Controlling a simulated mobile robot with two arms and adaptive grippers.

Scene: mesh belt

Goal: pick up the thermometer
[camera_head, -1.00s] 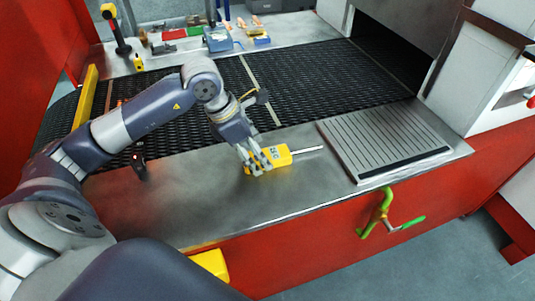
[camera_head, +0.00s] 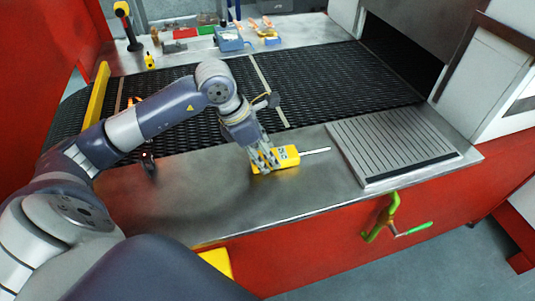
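The thermometer (camera_head: 288,157) is a yellow handheld body with a metal probe pointing right. It lies on the grey metal ledge in front of the mesh belt. My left gripper (camera_head: 264,165) is pointed down at the left end of the yellow body, with its fingers at or around it. The fingers hide part of that end. I cannot tell whether they are closed on it. My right gripper is not in view.
A ribbed metal plate (camera_head: 391,147) lies right of the thermometer. The black mesh belt (camera_head: 330,84) runs behind. Tools and a blue box (camera_head: 229,39) stand on the far ledge.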

